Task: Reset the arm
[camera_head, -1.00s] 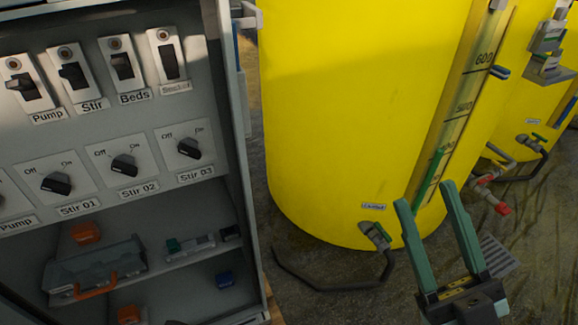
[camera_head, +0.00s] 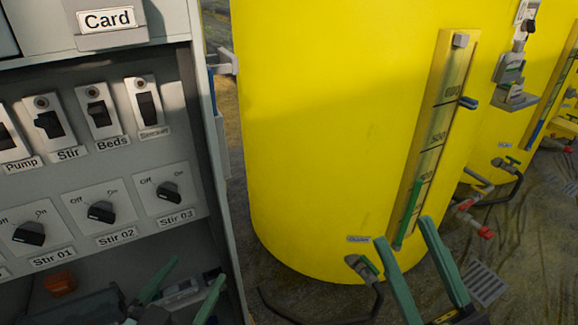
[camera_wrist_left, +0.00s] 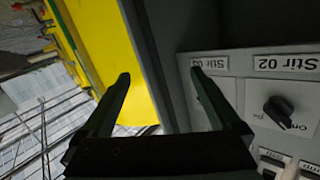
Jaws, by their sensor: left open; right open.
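My left gripper (camera_head: 198,269) is open and empty at the bottom of the head view, in front of the lower part of the grey cabinet (camera_head: 222,190). In the left wrist view its two green fingers (camera_wrist_left: 160,73) stand apart, with the cabinet's edge between them; one finger overlaps the Stir 03 panel in the picture. My right gripper (camera_head: 404,230) is open and empty at the lower right, in front of the yellow tank (camera_head: 330,130). Both arms are mostly out of view.
The cabinet carries rocker switches labelled Pump, Stir and Beds, and knobs including Stir 02 (camera_head: 101,212) and Stir 03 (camera_head: 168,192). A hose and valve (camera_head: 363,268) sit at the tank's base. A floor grate (camera_head: 487,283) lies at the right.

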